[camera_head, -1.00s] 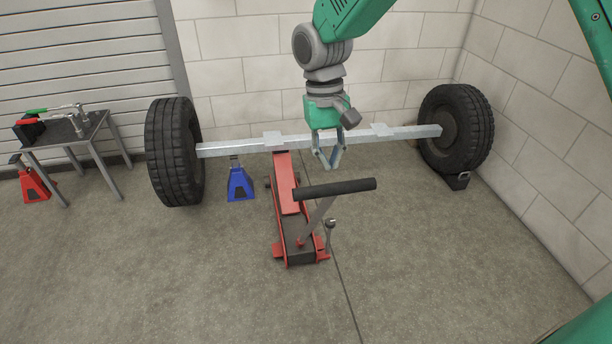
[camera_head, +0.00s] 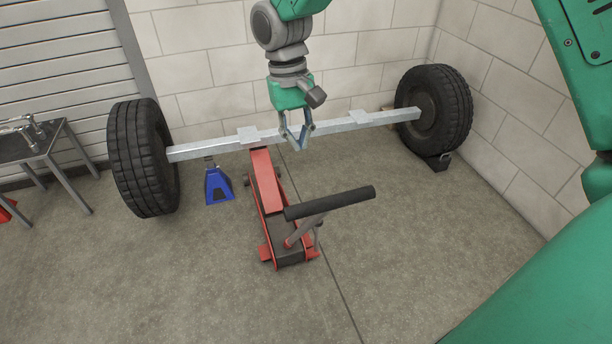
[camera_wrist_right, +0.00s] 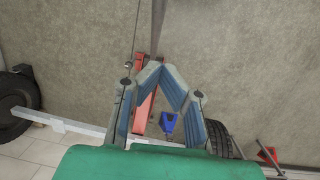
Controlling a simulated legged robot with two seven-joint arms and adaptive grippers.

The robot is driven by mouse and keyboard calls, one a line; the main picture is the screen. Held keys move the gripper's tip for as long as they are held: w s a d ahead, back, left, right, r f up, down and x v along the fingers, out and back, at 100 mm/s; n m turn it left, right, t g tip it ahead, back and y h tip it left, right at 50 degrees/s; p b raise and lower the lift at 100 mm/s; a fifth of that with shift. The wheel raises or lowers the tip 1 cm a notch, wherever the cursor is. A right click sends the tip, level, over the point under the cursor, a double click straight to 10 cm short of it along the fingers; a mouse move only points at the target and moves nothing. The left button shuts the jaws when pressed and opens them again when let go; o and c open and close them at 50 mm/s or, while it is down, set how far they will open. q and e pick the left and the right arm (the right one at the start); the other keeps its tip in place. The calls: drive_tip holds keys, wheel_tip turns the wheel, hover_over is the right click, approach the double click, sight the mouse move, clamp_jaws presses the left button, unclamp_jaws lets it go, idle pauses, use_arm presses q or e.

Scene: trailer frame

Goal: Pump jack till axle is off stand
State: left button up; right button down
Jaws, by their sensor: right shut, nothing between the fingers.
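The red floor jack (camera_head: 266,185) stands on the floor with its front end under the silver axle (camera_head: 205,149). Its black T-handle (camera_head: 330,203) is tilted up over the jack's rear. A blue jack stand (camera_head: 218,186) is under the axle near the left wheel; I cannot tell whether they touch. My right gripper (camera_head: 298,147) is shut and empty, in front of the axle, up and left of the handle and apart from it. In the right wrist view its fingertips (camera_wrist_right: 163,70) meet, with the jack (camera_wrist_right: 143,110) and blue stand (camera_wrist_right: 168,122) beyond. My left gripper is not in view.
A metal table (camera_head: 22,150) stands at the left. Block walls close the back and right. Floor in front is clear.

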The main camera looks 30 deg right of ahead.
drive_tip(key=s+f, duration=0.1)
drive_tip(key=f, duration=0.2)
drive_tip(key=s+f+b, duration=0.1)
drive_tip(key=s+f, duration=0.1)
drive_tip(key=f, duration=0.2)
drive_tip(key=s+f+b, duration=0.1)
drive_tip(key=s+f, duration=0.1)
drive_tip(key=f, duration=0.2)
drive_tip(key=shift+s+d+b, duration=0.15)
drive_tip(key=shift+b, duration=0.15)
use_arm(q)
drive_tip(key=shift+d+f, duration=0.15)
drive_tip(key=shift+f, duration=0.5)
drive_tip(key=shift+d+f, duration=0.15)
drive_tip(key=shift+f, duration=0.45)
use_arm(e)
drive_tip(key=shift+d+f, duration=0.2)
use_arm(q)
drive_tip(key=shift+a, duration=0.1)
use_arm(e)
drive_tip(key=shift+a, duration=0.15)
